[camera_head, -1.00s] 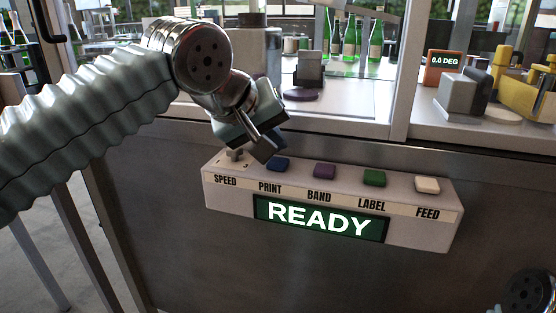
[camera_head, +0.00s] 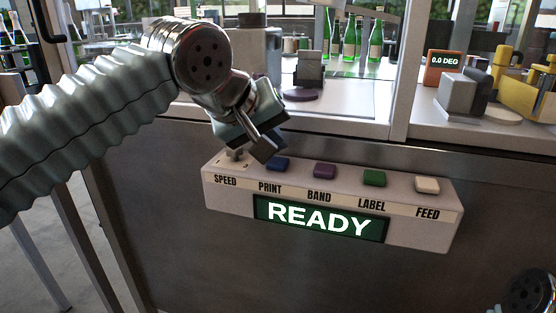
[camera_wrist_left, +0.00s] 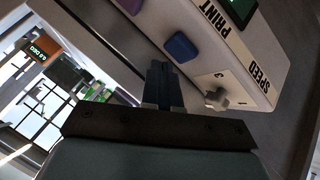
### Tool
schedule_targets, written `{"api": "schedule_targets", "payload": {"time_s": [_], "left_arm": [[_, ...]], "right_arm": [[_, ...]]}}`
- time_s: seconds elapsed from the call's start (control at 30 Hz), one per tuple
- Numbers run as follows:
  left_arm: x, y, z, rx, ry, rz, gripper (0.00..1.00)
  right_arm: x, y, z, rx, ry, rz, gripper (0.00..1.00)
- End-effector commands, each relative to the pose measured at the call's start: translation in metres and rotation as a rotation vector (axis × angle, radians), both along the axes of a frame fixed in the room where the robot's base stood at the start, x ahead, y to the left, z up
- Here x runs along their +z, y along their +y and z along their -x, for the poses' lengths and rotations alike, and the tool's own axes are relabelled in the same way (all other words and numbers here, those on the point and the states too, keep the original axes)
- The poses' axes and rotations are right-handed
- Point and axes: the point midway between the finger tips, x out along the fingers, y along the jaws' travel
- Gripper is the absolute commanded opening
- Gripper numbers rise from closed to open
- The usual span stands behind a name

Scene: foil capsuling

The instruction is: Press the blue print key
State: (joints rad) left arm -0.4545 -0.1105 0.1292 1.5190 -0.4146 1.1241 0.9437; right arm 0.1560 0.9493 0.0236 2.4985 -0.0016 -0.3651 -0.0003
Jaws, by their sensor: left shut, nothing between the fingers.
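The blue print key (camera_head: 278,164) sits on top of the control box (camera_head: 420,235), above the PRINT label and right of the speed knob (camera_head: 236,155). My left gripper (camera_head: 268,152) is shut and empty, its fingertips just above and beside the blue key in the head view. In the left wrist view the shut fingers (camera_wrist_left: 163,72) point toward the blue key (camera_wrist_left: 181,46), and a gap seems to show between them. The display (camera_head: 320,219) on the box front reads READY. My right gripper cannot be seen; only a dark round part shows at the lower right corner.
Purple (camera_head: 325,171), green (camera_head: 374,178) and white (camera_head: 427,185) keys stand in a row right of the blue key. Behind the box is a glass-fronted machine with green bottles (camera_head: 350,40) and an orange readout showing 0.0 DEG (camera_head: 444,66).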

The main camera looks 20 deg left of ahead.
Motion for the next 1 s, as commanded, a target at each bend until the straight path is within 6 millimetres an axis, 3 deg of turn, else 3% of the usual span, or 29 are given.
{"api": "schedule_targets", "payload": {"time_s": [1.0], "left_arm": [[-0.012, 0.000, 0.000, 0.000, 0.000, 0.000, 0.00]], "right_arm": [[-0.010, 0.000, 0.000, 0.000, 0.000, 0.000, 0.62]]}}
